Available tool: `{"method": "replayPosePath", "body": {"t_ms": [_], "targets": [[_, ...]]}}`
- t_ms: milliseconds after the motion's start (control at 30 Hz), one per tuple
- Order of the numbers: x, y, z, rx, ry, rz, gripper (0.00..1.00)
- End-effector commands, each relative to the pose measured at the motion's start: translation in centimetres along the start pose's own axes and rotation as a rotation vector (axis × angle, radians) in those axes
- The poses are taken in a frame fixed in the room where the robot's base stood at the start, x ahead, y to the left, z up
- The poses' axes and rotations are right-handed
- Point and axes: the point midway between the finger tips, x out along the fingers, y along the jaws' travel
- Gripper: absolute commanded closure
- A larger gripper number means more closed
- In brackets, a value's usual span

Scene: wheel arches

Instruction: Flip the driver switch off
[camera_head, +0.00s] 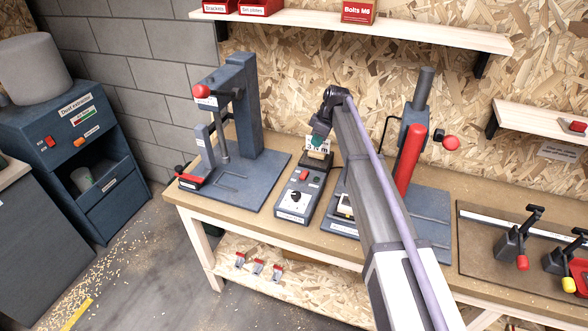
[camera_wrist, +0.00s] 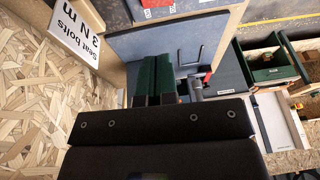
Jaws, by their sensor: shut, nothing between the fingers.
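A grey control box (camera_head: 300,193) stands on the bench between two press stands. It has a small red switch (camera_head: 304,175), a white dial face and a black knob (camera_head: 296,197). Its front label is too small to read, and I cannot tell the switch's position. My gripper (camera_head: 318,142) is above and behind the box, near a small sign (camera_head: 318,155). The wrist view shows its green fingers (camera_wrist: 154,78) shut together with nothing between them. The sign there (camera_wrist: 78,25) reads "Seat bolts 3 N m". The red switch is not clearly visible in the wrist view.
A left press (camera_head: 240,110) and a right stand with a red column (camera_head: 410,160) flank the box. My arm covers part of the right stand. Toggle clamps (camera_head: 520,235) sit at the right. A dust extractor (camera_head: 70,130) stands left. A shelf (camera_head: 380,27) hangs above.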

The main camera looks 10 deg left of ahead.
Motion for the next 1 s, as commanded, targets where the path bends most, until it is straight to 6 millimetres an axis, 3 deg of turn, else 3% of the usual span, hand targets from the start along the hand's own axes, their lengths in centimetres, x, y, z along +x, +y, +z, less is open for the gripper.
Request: {"method": "replayPosePath", "body": {"t_ms": [267, 800, 1000], "targets": [[1.5, 0.0, -0.1, -0.003, 0.000, 0.000, 1.00], [12.7, -0.2, 0.5, -0.002, 0.000, 0.001, 1.00], [14.1, -0.5, 0.9, -0.002, 0.000, 0.001, 1.00]]}}
